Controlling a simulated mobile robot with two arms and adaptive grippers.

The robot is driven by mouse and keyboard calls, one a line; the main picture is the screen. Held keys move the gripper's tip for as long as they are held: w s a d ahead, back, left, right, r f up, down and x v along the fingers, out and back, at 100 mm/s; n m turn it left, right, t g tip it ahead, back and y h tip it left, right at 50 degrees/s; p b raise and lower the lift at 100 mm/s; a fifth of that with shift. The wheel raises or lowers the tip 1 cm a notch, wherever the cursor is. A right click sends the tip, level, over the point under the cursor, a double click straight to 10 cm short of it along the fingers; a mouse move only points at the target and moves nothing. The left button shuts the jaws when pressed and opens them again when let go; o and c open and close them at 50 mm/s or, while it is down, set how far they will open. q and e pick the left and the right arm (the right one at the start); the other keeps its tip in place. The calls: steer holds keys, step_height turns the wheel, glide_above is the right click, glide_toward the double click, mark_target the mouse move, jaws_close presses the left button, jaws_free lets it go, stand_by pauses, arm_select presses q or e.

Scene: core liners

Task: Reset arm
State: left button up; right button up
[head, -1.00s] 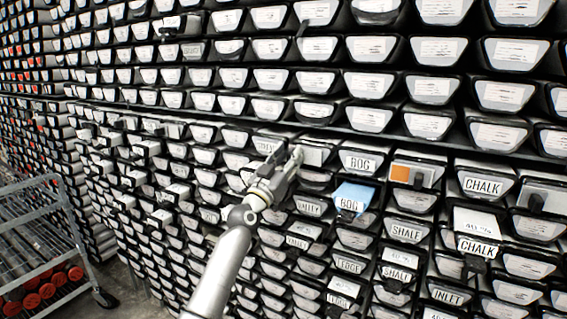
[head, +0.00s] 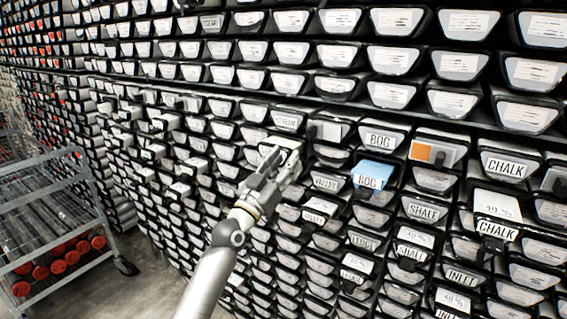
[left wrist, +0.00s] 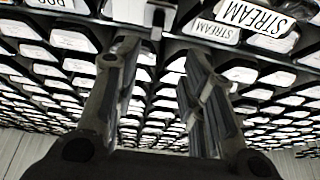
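My left gripper (head: 282,160) is in the middle of the head view, in front of the wall of core liners. It is just below the liner end labelled STREAM (head: 287,122) and left of the BOG liners. In the left wrist view, the two fingers of my left gripper (left wrist: 160,65) stand apart with nothing held between them. A STREAM label (left wrist: 255,18) shows beyond the fingers at upper right. I cannot tell whether the fingers touch any liner. My right gripper is in neither view.
A blue BOG liner (head: 374,174) sticks out to the right, near a liner with an orange patch (head: 420,152) and CHALK liners (head: 503,167). Several liners protrude at the left (head: 160,122). A grey wheeled cart (head: 50,195) stands at lower left, with bare floor (head: 150,280) beside it.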

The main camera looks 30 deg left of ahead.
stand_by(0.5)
arm_select(q)
steer(key=s+d+f+m+g+h, duration=0.1)
steer(key=s+d+f+g, duration=0.3)
steer(key=f, duration=0.5)
steer(key=s+d+f+m+g+h, duration=0.1)
steer(key=s+d+f+g, duration=0.25)
steer(key=d+f, duration=0.35)
steer(key=s+d+f+m+g+h, duration=0.1)
steer(key=s+d+f+m+g, duration=0.3)
steer(key=f, duration=0.6)
steer(key=s+d+f+n+g+y, duration=0.15)
steer(key=s+f+g, duration=0.3)
steer(key=s, duration=0.85)
steer(key=s+d+f+n+g+y, duration=0.1)
steer(key=s+f+n+g, duration=0.35)
steer(key=s, duration=0.85)
step_height(320, 180, down, 28)
steer(key=s+m, duration=0.1)
steer(key=m, duration=0.1)
steer(key=s+a+f, duration=0.2)
steer(key=s+f, duration=1.4)
steer(key=s, duration=0.1)
steer(key=shift+a+g, duration=0.4)
steer(key=shift+g, duration=0.05)
